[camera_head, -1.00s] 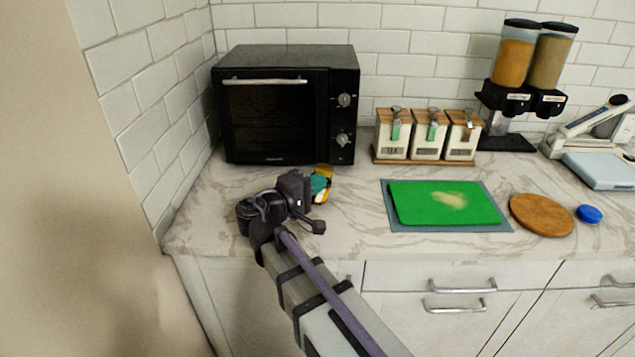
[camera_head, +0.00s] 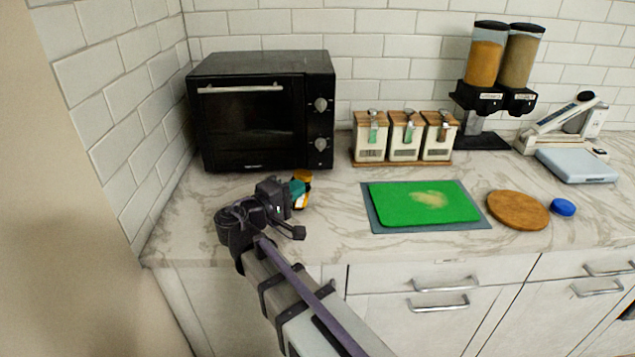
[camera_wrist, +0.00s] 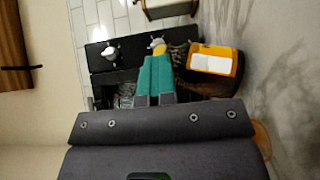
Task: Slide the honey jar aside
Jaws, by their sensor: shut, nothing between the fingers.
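The honey jar (camera_head: 304,178) stands on the counter in front of the oven, mostly hidden behind my gripper in the head view. In the wrist view, the honey jar (camera_wrist: 215,62) shows an orange-yellow part with a white label and a dark brown part beside it. My gripper (camera_head: 297,191) has teal fingers, pressed together with nothing between them. In the wrist view the gripper (camera_wrist: 156,62) points at the left side of the jar. Its fingertips are very close to the jar; I cannot tell whether they touch it.
A black oven (camera_head: 262,112) stands behind the jar, near the left wall. Three canisters (camera_head: 404,136) stand in a rack to its right. A green cutting board (camera_head: 425,203) and a round wooden board (camera_head: 518,210) lie further right. Bare counter (camera_head: 338,205) lies between jar and cutting board.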

